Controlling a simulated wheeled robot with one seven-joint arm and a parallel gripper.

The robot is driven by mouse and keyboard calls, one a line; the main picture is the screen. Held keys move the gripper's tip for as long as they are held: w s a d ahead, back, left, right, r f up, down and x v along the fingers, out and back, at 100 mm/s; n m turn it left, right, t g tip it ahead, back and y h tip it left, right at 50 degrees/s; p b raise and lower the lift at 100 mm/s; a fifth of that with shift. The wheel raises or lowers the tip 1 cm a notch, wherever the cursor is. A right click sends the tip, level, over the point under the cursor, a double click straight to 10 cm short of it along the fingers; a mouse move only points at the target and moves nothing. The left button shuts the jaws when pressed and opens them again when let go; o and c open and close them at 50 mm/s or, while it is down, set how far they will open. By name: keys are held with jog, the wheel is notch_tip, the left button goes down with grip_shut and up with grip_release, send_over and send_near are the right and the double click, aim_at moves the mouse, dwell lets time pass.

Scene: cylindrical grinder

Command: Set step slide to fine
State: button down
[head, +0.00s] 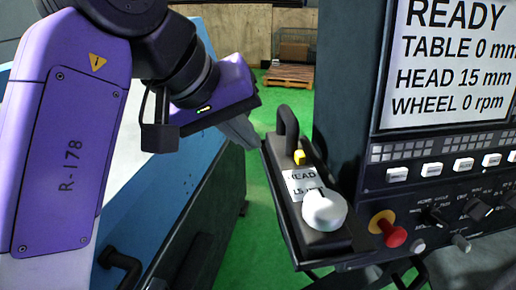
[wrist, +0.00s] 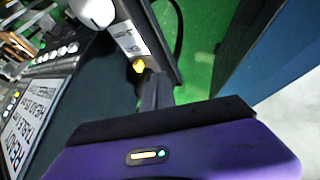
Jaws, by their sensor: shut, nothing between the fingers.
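A dark handheld control box (head: 340,240) stands right of my gripper, with a black loop handle at its far end. A small yellow piece (head: 299,157) sits on its top near the handle; it looks like the step slide, but its setting cannot be read. It also shows in the wrist view (wrist: 139,66). My gripper (head: 254,144) is shut and empty, its fingertips just left of the box's far end. In the wrist view the grey fingers (wrist: 155,82) point toward the box, close beside the yellow piece. I cannot tell whether they touch the box.
A white knob (head: 325,210) and a white label reading HEAD are on the box. Right is the machine panel with a red knob (head: 394,236), several switches, and a screen (head: 452,62) showing READY, HEAD 15 mm. A blue machine wall (head: 185,200) is left; green floor lies between.

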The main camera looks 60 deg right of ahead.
jog(key=v, duration=0.3)
jog(key=shift+a+r, duration=0.15)
jog(key=shift+a, duration=0.05)
jog(key=shift+d, duration=0.1)
dwell(0.4)
